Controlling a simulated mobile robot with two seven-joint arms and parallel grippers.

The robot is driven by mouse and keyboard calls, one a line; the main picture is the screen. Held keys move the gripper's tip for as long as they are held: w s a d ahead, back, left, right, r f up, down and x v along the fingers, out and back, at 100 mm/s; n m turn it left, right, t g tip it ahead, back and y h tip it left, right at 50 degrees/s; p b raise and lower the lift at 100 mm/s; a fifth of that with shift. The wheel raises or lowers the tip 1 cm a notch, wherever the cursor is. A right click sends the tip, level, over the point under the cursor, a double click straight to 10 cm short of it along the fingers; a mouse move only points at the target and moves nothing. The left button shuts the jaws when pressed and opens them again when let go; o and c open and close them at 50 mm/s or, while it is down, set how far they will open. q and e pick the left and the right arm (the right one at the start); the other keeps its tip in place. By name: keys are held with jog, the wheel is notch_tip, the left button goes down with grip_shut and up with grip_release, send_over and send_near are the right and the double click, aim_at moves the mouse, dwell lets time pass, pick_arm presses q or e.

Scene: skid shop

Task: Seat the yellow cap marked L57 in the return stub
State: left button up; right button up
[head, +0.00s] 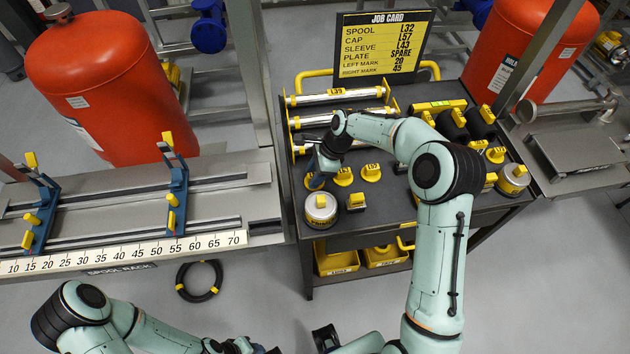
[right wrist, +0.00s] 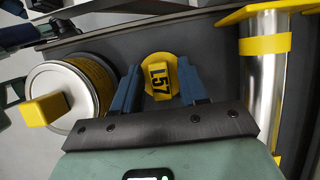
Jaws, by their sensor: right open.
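The yellow cap marked L57 (right wrist: 161,78) sits on the dark cart top, a round disc with a raised grip block. My right gripper (right wrist: 157,84) is open, with its blue fingers on either side of the cap's block; I cannot tell whether they touch it. In the head view my right gripper (head: 320,170) reaches down at the cart's left edge and mostly hides this cap. My left gripper (head: 243,346) is at the bottom edge, partly cut off, and its jaws are unclear. I cannot identify the return stub for sure.
Close by stand a round can with a yellow block (head: 320,208), a black block with a yellow top (head: 356,201), and other yellow caps (head: 371,172). Silver spools (head: 335,95) lie behind. A job card (head: 383,45) stands at the back. The spool rack (head: 120,215) is left.

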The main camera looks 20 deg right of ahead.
grip_shut()
pick_arm(q)
jog(key=shift+w+r+p, duration=0.55)
jog(key=shift+r+p, duration=0.1)
jog(key=shift+r, duration=0.15)
jog(key=shift+w+r+p, duration=0.6)
jog(key=shift+r+p, duration=0.05)
jog(key=shift+r, duration=0.2)
jog(key=shift+w+r+p, duration=0.55)
jog(key=shift+r+p, duration=0.1)
jog(key=shift+r, duration=0.15)
pick_arm(e)
jog(key=shift+r, duration=3.5)
